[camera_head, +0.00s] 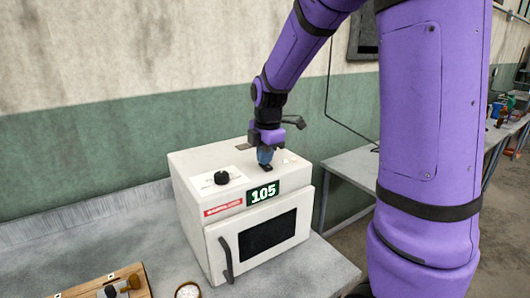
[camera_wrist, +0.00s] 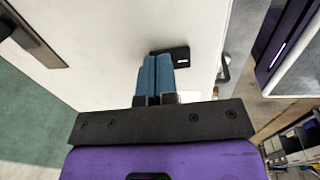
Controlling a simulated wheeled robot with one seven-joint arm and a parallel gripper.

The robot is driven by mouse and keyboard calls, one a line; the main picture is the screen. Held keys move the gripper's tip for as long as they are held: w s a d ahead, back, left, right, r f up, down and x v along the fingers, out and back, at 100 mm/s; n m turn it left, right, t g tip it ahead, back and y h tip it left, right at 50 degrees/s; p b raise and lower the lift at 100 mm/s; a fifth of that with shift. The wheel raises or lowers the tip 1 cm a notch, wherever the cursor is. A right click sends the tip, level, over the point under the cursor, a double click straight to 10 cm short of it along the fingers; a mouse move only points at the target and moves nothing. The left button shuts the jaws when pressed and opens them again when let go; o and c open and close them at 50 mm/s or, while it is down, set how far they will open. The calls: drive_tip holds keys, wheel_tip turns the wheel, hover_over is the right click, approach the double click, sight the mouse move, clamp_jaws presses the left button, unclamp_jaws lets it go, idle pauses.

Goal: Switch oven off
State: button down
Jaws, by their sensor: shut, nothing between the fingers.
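The oven (camera_head: 215,245) is a white box on the table, with a dark window in its front door and a green display reading 105. A black round knob (camera_head: 221,177) sits on the left of its top. A small black switch (camera_wrist: 172,56) is on the top to the right, and it also shows in the head view (camera_head: 267,167). My gripper (camera_head: 265,158) points down at the top of the oven, right at the switch. Its blue fingers (camera_wrist: 154,70) are together and empty, with their tips beside the switch. I cannot tell whether they touch it.
A wooden tray (camera_head: 80,290) with small dark items and a small round bowl (camera_head: 188,290) stand left of the oven at the front. The grey table (camera_head: 310,275) has free room right of the oven. A wall stands behind, and another table (camera_head: 350,170) is at the right.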

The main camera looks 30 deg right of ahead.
sight(267, 167)
drive_tip(key=shift+s+f, duration=0.1)
drive_tip(key=shift+f, duration=0.1)
idle(0.5)
drive_tip(key=shift+s+r, duration=0.15)
drive_tip(key=shift+s, duration=0.5)
drive_tip(key=shift+r, duration=0.15)
drive_tip(key=shift+w+a+r, duration=0.1)
drive_tip(key=shift+r, duration=0.25)
wheel_tip(267, 167, up, 13)
drive_tip(key=s, duration=0.2)
drive_tip(key=shift+w, duration=0.25)
drive_tip(key=shift+w+a, duration=0.1)
drive_tip(key=shift+w, duration=0.4)
